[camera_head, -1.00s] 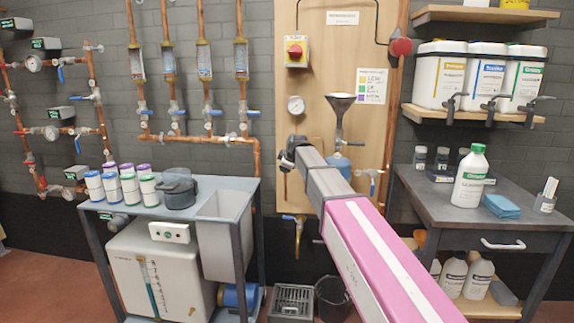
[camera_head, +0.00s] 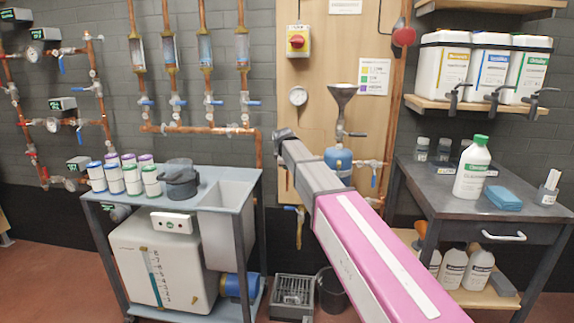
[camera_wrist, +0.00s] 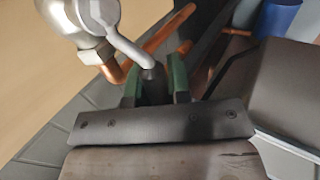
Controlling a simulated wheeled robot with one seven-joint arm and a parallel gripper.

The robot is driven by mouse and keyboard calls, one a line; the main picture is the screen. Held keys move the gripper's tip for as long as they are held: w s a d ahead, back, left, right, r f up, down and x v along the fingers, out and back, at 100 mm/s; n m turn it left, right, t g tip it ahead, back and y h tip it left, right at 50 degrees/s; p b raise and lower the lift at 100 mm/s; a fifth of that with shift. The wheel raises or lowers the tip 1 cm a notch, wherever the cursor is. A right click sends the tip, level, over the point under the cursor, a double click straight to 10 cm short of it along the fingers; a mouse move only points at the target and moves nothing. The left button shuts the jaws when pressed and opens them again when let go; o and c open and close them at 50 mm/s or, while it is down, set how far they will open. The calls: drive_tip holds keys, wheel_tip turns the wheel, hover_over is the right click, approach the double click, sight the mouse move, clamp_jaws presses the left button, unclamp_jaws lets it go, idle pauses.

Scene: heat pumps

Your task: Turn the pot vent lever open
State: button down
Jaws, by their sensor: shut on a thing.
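The pot is a blue vessel (camera_head: 338,161) on the wooden wall board, partly covered by my arm, with a metal funnel (camera_head: 342,92) above it. In the wrist view a silver lever (camera_wrist: 122,43) runs down from a round metal valve body (camera_wrist: 72,18) to a dark end. My gripper (camera_wrist: 154,86), with green-lined fingers, is shut on that dark end, one finger on each side. I take it for the vent lever; no label is readable. In the head view my gripper and this lever are hidden behind my arm.
Copper pipes (camera_wrist: 160,40) run close beside the fingers. A small valve with a blue handle (camera_head: 374,180) hangs right of the pot. A blue-topped cart (camera_head: 225,183) stands left, a dark bench (camera_head: 435,197) right. A drain box (camera_head: 292,297) and bin (camera_head: 331,292) sit on the floor below.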

drive_tip(key=shift+f, duration=0.1)
drive_tip(key=c, duration=1.1)
unclamp_jaws()
